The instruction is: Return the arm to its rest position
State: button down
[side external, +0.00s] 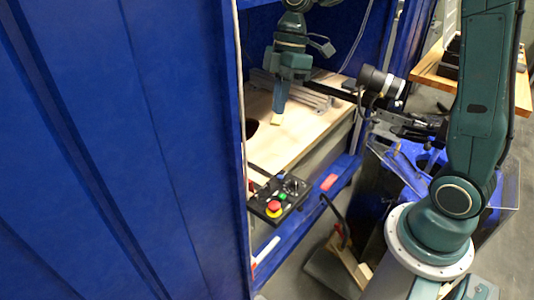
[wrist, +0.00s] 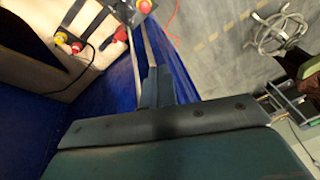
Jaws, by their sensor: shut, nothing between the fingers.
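My gripper (side external: 276,116) points down inside the blue enclosure, over the pale wooden work surface (side external: 310,128). I cannot tell whether the tip touches the wood. In the wrist view my gripper (wrist: 157,82) shows as two dark fingers side by side, with no object between them. My arm comes into the enclosure from above in the side view.
The blue wall (side external: 120,150) stands left of the opening. A control box with a red button (side external: 274,207) sits at the front edge. Metal rails (side external: 310,92) lie behind my gripper. A black cylindrical device (side external: 380,82) is to the right. Grey floor (wrist: 210,50) shows in the wrist view.

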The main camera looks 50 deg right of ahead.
jog(key=s+d+r+m+t+h, duration=0.1)
jog(key=s+r+m+t, duration=0.1)
jog(key=s+m, duration=0.4)
jog(key=s+r+m+t+h, duration=0.2)
jog(key=s+m, duration=0.5)
jog(key=s, duration=0.6)
jog(key=shift+s+d+r+t, duration=0.2)
jog(key=shift+d+r+t, duration=0.2)
jog(key=shift+t, duration=0.5)
